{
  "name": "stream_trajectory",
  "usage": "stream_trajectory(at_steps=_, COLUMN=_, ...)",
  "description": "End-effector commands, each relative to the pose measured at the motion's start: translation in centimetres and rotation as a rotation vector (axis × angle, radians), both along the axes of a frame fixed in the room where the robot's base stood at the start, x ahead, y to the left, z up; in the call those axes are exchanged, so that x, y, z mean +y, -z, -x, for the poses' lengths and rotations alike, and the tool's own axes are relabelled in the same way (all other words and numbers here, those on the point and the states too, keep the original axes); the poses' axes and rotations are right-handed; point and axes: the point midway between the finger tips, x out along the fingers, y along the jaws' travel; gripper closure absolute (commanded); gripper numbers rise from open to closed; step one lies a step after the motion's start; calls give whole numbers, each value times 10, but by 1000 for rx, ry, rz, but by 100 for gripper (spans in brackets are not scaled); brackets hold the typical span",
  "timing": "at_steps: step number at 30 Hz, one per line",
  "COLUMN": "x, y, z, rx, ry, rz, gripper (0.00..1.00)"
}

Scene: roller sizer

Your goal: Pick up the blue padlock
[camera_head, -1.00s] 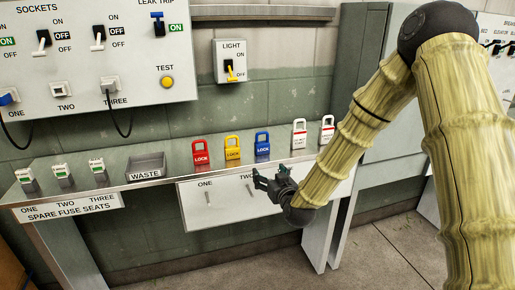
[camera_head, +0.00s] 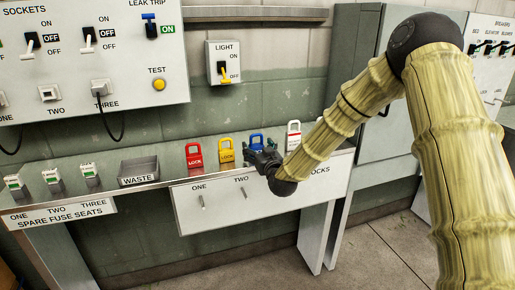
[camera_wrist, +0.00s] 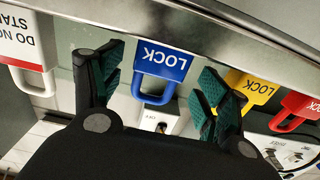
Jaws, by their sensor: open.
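The blue padlock (camera_wrist: 162,63) shows between the spread fingers of my gripper (camera_wrist: 158,92) in the wrist view, upside down there, with its LOCK label facing me. The fingers have green pads and do not touch it as far as I can see. In the head view the blue padlock (camera_head: 257,140) stands on the shelf, and my gripper (camera_head: 262,158) is right in front of it, hiding its lower part. My gripper is open and empty.
A yellow padlock (camera_head: 226,150) and a red padlock (camera_head: 194,156) stand to the left on the shelf (camera_head: 110,187). A white tag padlock (camera_head: 294,135) stands to the right.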

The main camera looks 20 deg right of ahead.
Motion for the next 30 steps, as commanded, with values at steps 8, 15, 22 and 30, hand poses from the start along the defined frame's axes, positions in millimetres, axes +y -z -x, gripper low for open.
stream_trajectory(at_steps=8, x=-2, y=0, z=-26, rx=1, ry=2, rz=0, gripper=25)
stream_trajectory(at_steps=15, x=-1, y=0, z=-27, rx=0, ry=1, rz=0, gripper=25)
stream_trajectory(at_steps=22, x=-2, y=0, z=-26, rx=0, ry=2, rz=0, gripper=65)
stream_trajectory(at_steps=30, x=-2, y=-1, z=-26, rx=0, ry=2, rz=0, gripper=77)
